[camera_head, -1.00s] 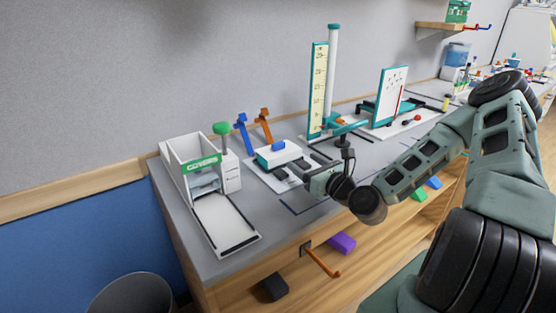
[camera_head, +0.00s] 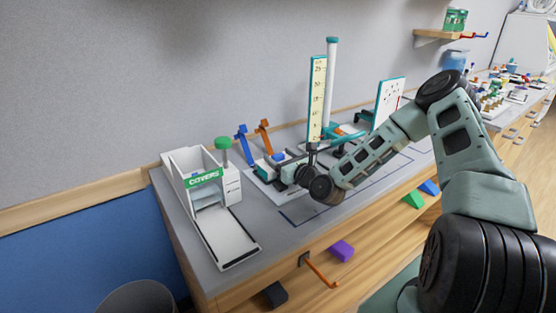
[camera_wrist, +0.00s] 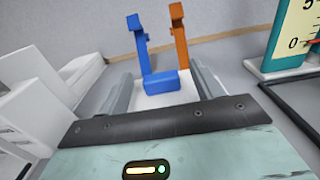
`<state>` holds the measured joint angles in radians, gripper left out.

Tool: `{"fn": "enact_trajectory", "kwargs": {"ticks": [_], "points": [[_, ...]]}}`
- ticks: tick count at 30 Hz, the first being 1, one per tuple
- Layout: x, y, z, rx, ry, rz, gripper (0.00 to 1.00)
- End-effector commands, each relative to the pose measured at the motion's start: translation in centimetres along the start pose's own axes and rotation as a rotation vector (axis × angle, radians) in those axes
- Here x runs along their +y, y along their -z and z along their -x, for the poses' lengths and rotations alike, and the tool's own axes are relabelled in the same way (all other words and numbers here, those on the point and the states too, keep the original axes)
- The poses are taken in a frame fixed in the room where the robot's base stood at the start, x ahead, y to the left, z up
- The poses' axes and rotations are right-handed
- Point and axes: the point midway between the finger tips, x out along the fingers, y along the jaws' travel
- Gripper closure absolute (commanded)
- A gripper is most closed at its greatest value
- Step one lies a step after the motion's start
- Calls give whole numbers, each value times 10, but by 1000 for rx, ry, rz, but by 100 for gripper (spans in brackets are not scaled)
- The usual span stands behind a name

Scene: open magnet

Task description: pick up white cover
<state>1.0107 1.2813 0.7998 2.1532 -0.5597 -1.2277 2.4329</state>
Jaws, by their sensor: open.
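The white cover (camera_wrist: 160,102) is a low white piece with a blue block-shaped handle (camera_wrist: 168,82) on top, seen ahead in the wrist view. In the head view its blue handle (camera_head: 279,157) shows just behind my gripper (camera_head: 270,172), and much of the cover is hidden by the hand. In the wrist view my gripper (camera_wrist: 162,84) is open, with one grey finger on each side of the cover and handle. I cannot tell whether the fingers touch it. Nothing is held.
A white dispenser marked COVERS (camera_head: 205,178) with a sloping white tray (camera_head: 227,240) stands to the left. A blue hook (camera_head: 241,143) and an orange hook (camera_head: 264,137) stand behind. A tall ruler (camera_head: 317,98) rises to the right. The bench beside the tray is clear.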

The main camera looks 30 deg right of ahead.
Motion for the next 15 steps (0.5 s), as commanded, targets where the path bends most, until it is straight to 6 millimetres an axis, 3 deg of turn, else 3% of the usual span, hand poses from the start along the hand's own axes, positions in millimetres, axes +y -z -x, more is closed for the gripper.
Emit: {"fn": "enact_trajectory", "kwargs": {"ticks": [5,10,15], "points": [[0,0,0,1,0,0,35],[0,0,0,0,0,0,79],[0,0,0,0,0,0,83]]}}
